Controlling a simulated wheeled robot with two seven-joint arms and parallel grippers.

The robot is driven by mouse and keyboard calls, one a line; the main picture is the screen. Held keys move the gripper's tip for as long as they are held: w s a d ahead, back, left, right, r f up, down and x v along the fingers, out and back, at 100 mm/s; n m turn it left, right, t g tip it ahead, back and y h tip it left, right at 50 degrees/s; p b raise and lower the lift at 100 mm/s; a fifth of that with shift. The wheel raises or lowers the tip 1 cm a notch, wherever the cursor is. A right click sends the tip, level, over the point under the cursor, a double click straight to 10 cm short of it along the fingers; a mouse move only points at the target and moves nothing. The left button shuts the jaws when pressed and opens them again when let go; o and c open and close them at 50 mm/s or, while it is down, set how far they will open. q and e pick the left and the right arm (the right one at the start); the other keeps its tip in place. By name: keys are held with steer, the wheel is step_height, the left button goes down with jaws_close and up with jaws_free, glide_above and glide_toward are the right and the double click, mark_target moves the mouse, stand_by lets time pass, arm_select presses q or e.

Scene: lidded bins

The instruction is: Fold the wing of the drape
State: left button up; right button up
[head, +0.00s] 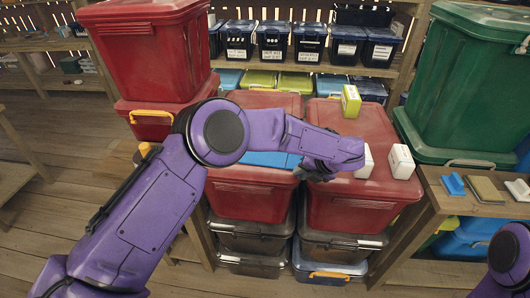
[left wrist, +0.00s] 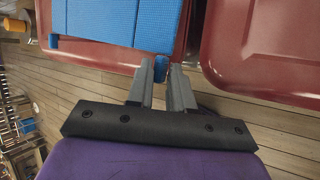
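The blue drape (head: 268,158) lies on the lid of a red bin in the middle of the head view, partly hidden behind my left forearm. In the left wrist view the drape (left wrist: 115,20) has a woven surface and a strip along its near edge. My left gripper (head: 312,172) is at the drape's right end. In the left wrist view the fingers of this gripper (left wrist: 162,72) are close together, with a small blue corner of the drape between their tips. They look shut on it. My right gripper is out of view.
A second red bin (head: 345,205) stands to the right, with white boxes (head: 401,162) and a yellow-green box (head: 351,101) on its lid. Stacked red bins (head: 150,50) stand left, a green bin (head: 470,70) right. A wooden table (head: 465,205) holds small items.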

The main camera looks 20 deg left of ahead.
arm_select(q)
steer(key=shift+o, duration=0.5)
steer(key=shift+s+d+f+p, duration=0.15)
steer(key=shift+s+f+p, duration=0.1)
steer(key=shift+s, duration=0.3)
steer(key=shift+s+d+f+p, duration=0.1)
steer(key=shift+s+f+p, duration=0.1)
steer(key=shift+s, duration=0.3)
step_height(320, 180, up, 6)
steer(key=s+d+p, duration=0.1)
steer(key=s+p, duration=0.1)
steer(key=p, duration=0.1)
steer(key=shift+s+f, duration=0.2)
steer(key=shift+s, duration=0.05)
